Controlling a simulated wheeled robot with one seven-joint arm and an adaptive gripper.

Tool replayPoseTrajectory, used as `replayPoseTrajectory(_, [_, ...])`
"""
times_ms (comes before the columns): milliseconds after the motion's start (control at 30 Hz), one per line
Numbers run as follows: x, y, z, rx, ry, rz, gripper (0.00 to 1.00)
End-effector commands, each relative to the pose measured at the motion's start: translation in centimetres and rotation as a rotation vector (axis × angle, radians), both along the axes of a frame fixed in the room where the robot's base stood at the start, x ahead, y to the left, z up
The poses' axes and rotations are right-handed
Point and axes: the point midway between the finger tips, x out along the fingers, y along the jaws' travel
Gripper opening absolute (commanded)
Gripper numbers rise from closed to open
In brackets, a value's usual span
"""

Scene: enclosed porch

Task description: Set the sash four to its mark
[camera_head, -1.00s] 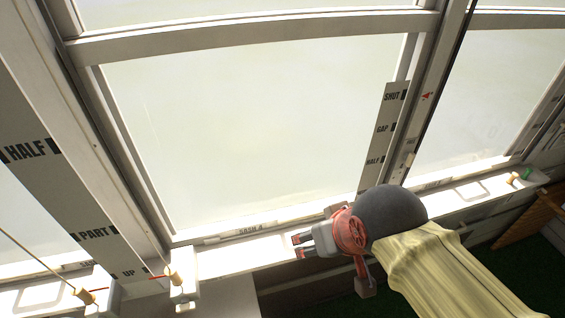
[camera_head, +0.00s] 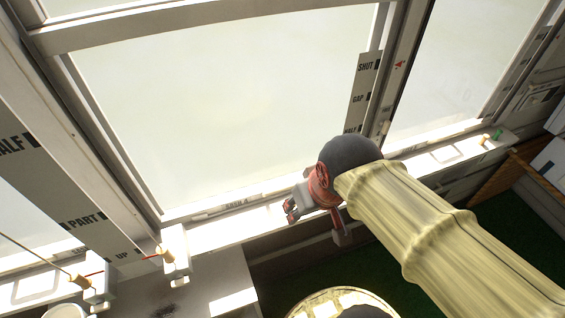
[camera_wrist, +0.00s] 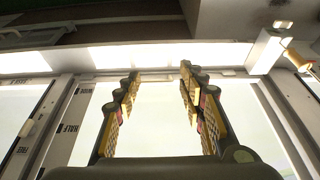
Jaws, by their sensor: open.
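Sash four (camera_head: 235,206), labelled "SASH 4" on its bottom rail, is the large pale window in the middle of the head view. Its bottom rail is low, near the sill. A grey scale (camera_head: 362,95) marked SHUT, GAP and HALF stands at its right; my arm hides the scale's lower part. A small red mark (camera_head: 399,65) is on the post beside the scale. My gripper (camera_head: 290,209) is in front of the rail, right of the label, apparently empty. In the wrist view my gripper (camera_wrist: 158,80) has its fingers apart, with bright glass between them.
A white sill (camera_head: 240,222) runs below the windows. Wooden knobs (camera_head: 80,281) on cords and a white block (camera_head: 176,255) are at lower left. A larger scale (camera_head: 75,205) marked HALF, PART and UP stands left. Green floor (camera_head: 300,265) lies below.

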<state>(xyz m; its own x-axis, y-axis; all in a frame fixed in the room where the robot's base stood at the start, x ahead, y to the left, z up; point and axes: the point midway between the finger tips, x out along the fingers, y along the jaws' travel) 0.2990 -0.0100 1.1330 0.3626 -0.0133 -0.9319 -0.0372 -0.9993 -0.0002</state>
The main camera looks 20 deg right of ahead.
Motion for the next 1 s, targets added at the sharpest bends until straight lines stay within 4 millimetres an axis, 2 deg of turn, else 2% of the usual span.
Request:
replayPoseTrajectory(33, [0.6, -0.4, 0.3, 0.004, 0.06, -0.015, 0.36])
replayPoseTrajectory(133, [2.3, -1.2, -0.7, 0.023, 0.147, -0.076, 0.32])
replayPoseTrajectory(267, [5.1, -2.3, -2.6, 0.08, 0.229, -0.279, 0.32])
replayPoseTrajectory(433, [9.1, -3.7, -6.2, 0.172, 0.279, -0.681, 0.32])
replayPoseTrajectory(600, [12.8, -4.5, -8.9, 0.27, 0.235, -1.066, 0.32])
replayPoseTrajectory(767, [15.7, -4.9, -8.3, 0.379, 0.149, -1.332, 0.32])
replayPoseTrajectory(1000, [16.3, -5.0, -8.1, 0.446, 0.116, -1.513, 0.32])
